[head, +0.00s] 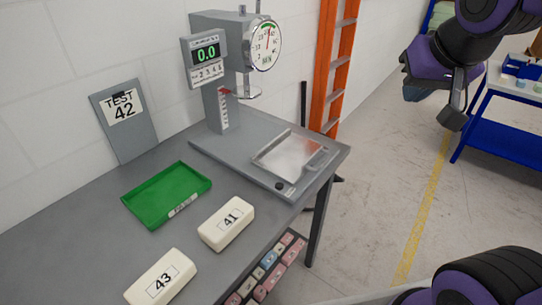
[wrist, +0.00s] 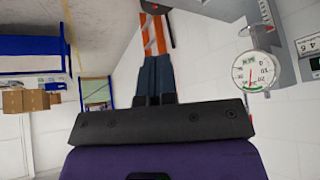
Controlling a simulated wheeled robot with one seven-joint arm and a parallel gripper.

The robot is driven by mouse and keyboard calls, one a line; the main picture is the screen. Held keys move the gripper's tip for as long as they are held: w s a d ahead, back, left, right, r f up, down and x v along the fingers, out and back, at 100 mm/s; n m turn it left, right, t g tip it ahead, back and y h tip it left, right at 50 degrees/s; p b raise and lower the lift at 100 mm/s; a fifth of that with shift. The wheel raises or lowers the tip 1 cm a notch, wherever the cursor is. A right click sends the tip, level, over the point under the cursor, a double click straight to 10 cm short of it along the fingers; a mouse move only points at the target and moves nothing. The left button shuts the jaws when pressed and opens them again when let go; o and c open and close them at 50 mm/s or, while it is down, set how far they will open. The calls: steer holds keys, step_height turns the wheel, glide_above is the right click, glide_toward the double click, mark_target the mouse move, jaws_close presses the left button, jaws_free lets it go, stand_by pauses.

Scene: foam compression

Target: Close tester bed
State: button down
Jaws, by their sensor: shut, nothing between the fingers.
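The tester (head: 222,70) stands at the back of the grey table, with a green 0.0 display and a round dial. Its bed (head: 290,155) is a shiny metal plate at the right end of the grey base, out to the right of the press foot (head: 249,92). A small bar handle (head: 318,161) shows on the bed's right side. My gripper (head: 413,95) hangs in the air at upper right, well clear of the bed. Its fingers (wrist: 154,78) are together and empty in the wrist view, where the dial (wrist: 253,70) shows at right but not the bed.
A green tray (head: 165,192), white foam blocks 41 (head: 227,222) and 43 (head: 161,277), and a TEST 42 sign (head: 122,112) are on the table. An orange ladder (head: 333,65) leans behind the tester. A blue workbench (head: 500,140) stands far right; open floor lies between.

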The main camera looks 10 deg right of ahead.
steer(key=w+a+f+m+t, duration=0.15)
steer(key=w+f, duration=0.35)
steer(key=w, duration=0.5)
steer(key=m+y, duration=0.6)
steer(key=y, duration=0.3)
glide_toward(258, 155)
steer(key=shift+t, duration=0.35)
steer(key=x, duration=0.7)
steer(key=shift+s+f, duration=0.1)
steer(key=shift+f, duration=0.1)
steer(key=w+a, duration=0.6)
steer(key=w, duration=0.1)
steer(key=w+a, duration=0.6)
steer(key=a, duration=0.1)
steer(key=shift+w, duration=0.4)
steer(key=shift+w+a, duration=0.25)
steer(key=shift+r, duration=0.1)
